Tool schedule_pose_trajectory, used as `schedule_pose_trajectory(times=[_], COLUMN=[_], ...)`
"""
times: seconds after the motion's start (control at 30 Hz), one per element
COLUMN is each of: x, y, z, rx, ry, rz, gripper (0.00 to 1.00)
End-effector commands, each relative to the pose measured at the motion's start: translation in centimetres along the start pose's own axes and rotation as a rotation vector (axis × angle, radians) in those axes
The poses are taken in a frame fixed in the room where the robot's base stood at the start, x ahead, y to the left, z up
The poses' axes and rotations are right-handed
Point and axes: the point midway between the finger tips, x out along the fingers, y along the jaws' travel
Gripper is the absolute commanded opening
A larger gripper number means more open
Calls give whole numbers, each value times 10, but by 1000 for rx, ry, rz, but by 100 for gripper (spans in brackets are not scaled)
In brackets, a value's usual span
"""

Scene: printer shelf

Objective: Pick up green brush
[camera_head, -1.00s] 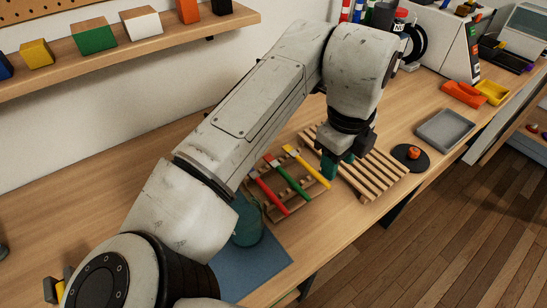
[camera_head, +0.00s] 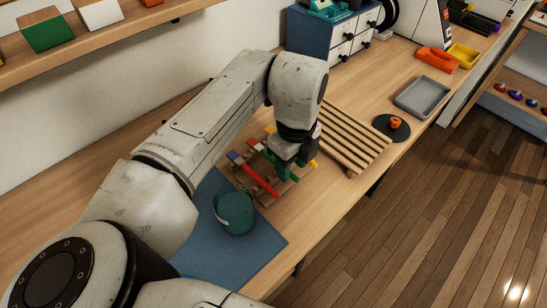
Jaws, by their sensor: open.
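The green brush (camera_head: 293,178) lies on a small slatted wooden rack (camera_head: 266,199), between a red brush (camera_head: 262,181) and a yellow brush (camera_head: 313,163). My gripper (camera_head: 284,167) is open and pointing down, right over the green brush. Its fingers hide the middle of the green brush. I cannot tell whether the fingers are beside the handle or still just above it. The yellow brush is mostly hidden behind my gripper.
A teal cup (camera_head: 235,212) stands on a blue mat (camera_head: 205,245) close in front of the rack. A slatted wooden board (camera_head: 352,138), a black disc with an orange item (camera_head: 394,123) and a grey tray (camera_head: 422,97) lie to the right. Blue drawers (camera_head: 320,38) stand behind.

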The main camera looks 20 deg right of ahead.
Motion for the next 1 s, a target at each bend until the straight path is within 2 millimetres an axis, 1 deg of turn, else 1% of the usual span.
schedule_pose_trajectory(times=[0.03, 0.1, 0.2, 0.43, 0.9, 1.0], x=[7, 14, 20, 21, 20, 20], y=[0, 0, 0, 0, 0, 0], z=[0, 0, -1, -1, -1, 0], rx=[-1, -1, -1, -1, -1, -1], ry=[2, 2, 1, 1, 0, 0], rz=[1, 0, 0, -1, 0, 0], gripper=[46, 46, 46, 46, 1, 0])
